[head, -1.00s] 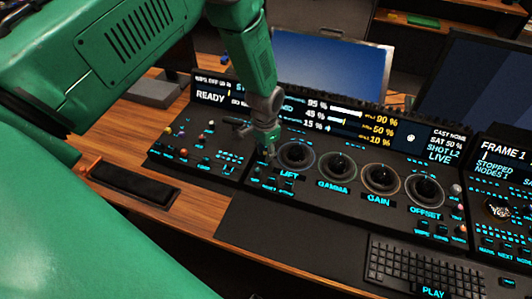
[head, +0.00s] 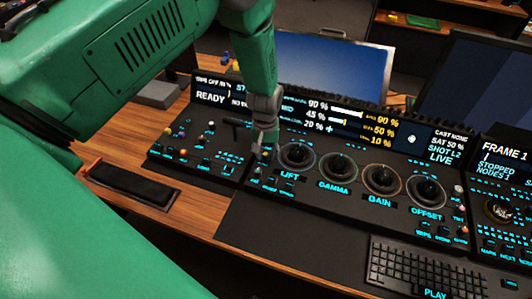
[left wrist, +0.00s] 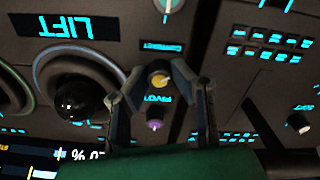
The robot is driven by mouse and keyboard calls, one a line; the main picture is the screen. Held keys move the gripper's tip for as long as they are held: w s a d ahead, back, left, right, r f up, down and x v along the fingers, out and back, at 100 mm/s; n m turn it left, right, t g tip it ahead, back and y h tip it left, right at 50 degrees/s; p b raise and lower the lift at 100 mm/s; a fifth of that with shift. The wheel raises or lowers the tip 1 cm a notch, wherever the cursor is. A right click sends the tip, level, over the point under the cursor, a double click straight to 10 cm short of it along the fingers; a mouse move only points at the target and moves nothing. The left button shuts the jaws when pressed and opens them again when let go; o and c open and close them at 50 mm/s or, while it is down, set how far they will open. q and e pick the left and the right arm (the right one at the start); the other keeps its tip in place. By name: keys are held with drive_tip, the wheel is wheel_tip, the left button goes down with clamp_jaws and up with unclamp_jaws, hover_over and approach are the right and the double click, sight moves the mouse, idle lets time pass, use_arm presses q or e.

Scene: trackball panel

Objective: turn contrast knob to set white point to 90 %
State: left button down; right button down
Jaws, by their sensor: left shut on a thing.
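My left gripper (head: 264,152) reaches down to the left of the LIFT trackball (head: 296,156). In the left wrist view its fingers (left wrist: 158,76) straddle the yellow-topped contrast knob (left wrist: 160,80), beside the label "CONTRAST", and are shut on it. In the head view the fingers hide this knob. A purple knob (left wrist: 154,125) with the label "PIVOT" is close by. The panel display (head: 335,115) reads 90 %, 45 % and 20 % in white. Beside these stand 90 %, 50 % and 10 % in yellow. My forearm hides part of the display's left side. My right gripper is not in view.
The GAMMA (head: 335,168), GAIN (head: 382,180) and OFFSET (head: 427,192) trackballs lie to the right. A keyboard (head: 412,266) sits in front. Another panel (head: 503,200) adjoins at the right. A monitor (head: 333,68) stands behind. Bare wood (head: 205,213) shows at the front left.

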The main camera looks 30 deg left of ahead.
sight(266, 153)
use_arm(q)
drive_tip(key=shift+w+n, duration=0.1)
drive_tip(key=shift+n, duration=0.9)
drive_tip(key=c, duration=1.4)
unclamp_jaws()
drive_tip(key=shift+r, duration=0.3)
wheel_tip(266, 153, up, 11)
drive_tip(key=shift+r, duration=0.15)
